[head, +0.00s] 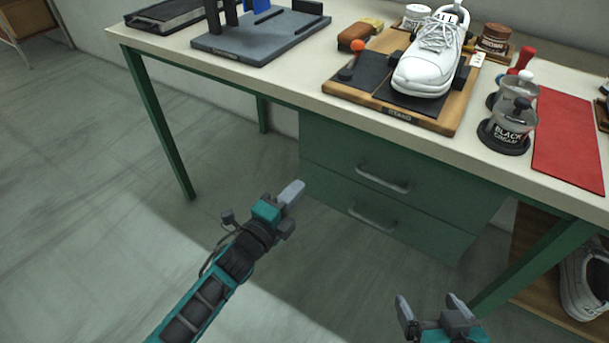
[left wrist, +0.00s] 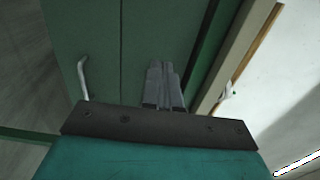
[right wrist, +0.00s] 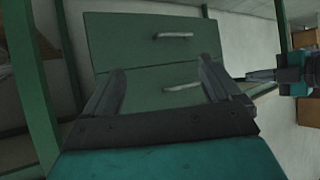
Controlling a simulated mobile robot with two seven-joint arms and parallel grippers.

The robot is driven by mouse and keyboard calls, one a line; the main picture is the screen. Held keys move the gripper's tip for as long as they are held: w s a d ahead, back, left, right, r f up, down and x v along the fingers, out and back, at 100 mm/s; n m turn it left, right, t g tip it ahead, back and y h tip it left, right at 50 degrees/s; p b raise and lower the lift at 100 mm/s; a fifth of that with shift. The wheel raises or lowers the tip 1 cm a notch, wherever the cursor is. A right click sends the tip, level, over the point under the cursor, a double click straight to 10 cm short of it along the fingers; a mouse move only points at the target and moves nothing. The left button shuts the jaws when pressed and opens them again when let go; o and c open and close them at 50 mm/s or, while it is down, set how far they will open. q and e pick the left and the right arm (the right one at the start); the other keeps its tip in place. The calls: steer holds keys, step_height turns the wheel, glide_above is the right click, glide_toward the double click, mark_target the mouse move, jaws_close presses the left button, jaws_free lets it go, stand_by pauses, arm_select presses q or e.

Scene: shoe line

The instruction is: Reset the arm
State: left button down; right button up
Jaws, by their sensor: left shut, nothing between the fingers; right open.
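My left gripper (head: 291,192) is shut and empty in front of the green drawers, below the level of the tabletop. Its two fingers (left wrist: 163,86) lie together in the left wrist view. My right gripper (head: 433,301) is open and empty at the bottom of the head view, low and in front of the table. Its spread fingers (right wrist: 164,92) show in the right wrist view with the drawers beyond. Neither gripper touches anything that I can see.
The table (head: 300,90) stands ahead with green drawers (head: 400,190) and metal handles (head: 382,180). On it are a white shoe (head: 428,62) on a wooden stand board (head: 440,121), jars (head: 508,130), a red mat (head: 568,140) and a grey rack (head: 262,45). The floor at left is clear.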

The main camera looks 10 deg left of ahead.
arm_select(q)
steer(key=s+a+r+n+g+y+p, duration=0.1)
steer(key=s+a+n+g+p, duration=0.1)
steer(key=s+n+p, duration=0.3)
steer(key=s+a+r+n+g+y+p, duration=0.1)
steer(key=s+n+g+p, duration=0.3)
steer(key=s+n, duration=0.9)
steer(key=shift+a+r+n+y+p, duration=0.35)
steer(key=shift+r+n+y+p, duration=0.2)
steer(key=shift+y+p, duration=0.35)
arm_select(e)
step_height(320, 180, up, 7)
steer(key=s+d+h, duration=0.1)
steer(key=d, duration=0.2)
steer(key=shift+s+f, duration=0.15)
steer(key=shift+s, duration=0.15)
steer(key=shift+a, duration=0.1)
steer(key=shift+c, duration=0.5)
